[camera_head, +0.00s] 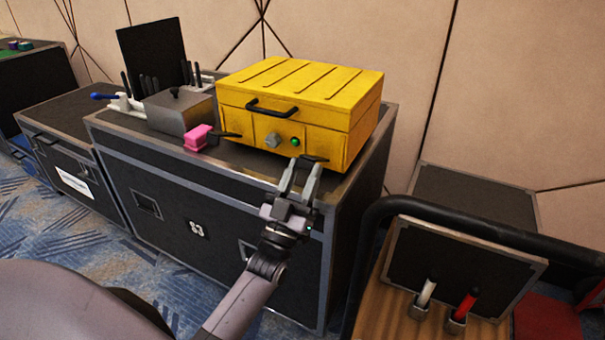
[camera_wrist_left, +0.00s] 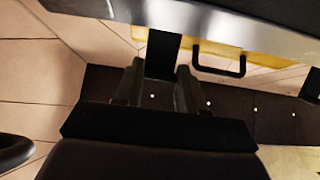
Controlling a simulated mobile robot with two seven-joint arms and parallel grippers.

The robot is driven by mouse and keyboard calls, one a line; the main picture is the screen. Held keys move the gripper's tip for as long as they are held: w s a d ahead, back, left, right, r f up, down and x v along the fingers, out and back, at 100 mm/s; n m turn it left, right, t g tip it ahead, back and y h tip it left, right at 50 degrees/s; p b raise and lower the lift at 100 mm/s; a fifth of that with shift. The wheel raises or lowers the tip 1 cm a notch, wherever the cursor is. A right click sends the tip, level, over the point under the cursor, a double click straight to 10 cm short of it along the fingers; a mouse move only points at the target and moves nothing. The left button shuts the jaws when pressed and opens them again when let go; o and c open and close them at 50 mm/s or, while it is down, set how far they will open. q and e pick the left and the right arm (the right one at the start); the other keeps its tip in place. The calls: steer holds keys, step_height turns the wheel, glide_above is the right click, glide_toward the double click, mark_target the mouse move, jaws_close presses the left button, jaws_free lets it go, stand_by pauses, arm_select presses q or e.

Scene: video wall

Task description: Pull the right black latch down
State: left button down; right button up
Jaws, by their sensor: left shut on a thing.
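A yellow box (camera_head: 296,95) with a ribbed lid stands on a black flight case. Its front has a black handle (camera_head: 272,107), a grey knob, a green button and black latches on both sides. The right black latch (camera_head: 314,158) sticks out at the front's lower right. My left gripper (camera_head: 301,170) reaches up to it from below and is shut on it. In the left wrist view the latch (camera_wrist_left: 162,52) shows as a dark bar between the fingers (camera_wrist_left: 158,88), with the box handle (camera_wrist_left: 220,70) to its right. The left black latch (camera_head: 224,134) sticks out beside a pink block. My right gripper is not in view.
The pink block (camera_head: 198,138) and a grey box (camera_head: 180,110) with tools stand left of the yellow box on the flight case (camera_head: 150,160). A cart with a dark bar (camera_head: 480,238) and a red and a white handle is at the right.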

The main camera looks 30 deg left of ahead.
arm_select(q)
steer(key=shift+w+f+g, duration=0.1)
steer(key=shift+f+g, duration=0.2)
steer(key=shift+f, duration=0.35)
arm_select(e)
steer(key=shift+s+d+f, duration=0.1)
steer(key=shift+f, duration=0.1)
arm_select(q)
steer(key=c, duration=0.9)
jaws_free()
steer(key=shift+o, duration=1.3)
steer(key=shift+w, duration=0.15)
steer(key=shift+r, duration=0.15)
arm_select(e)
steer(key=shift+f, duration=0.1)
arm_select(q)
steer(key=v, duration=0.7)
steer(key=shift+d, duration=0.1)
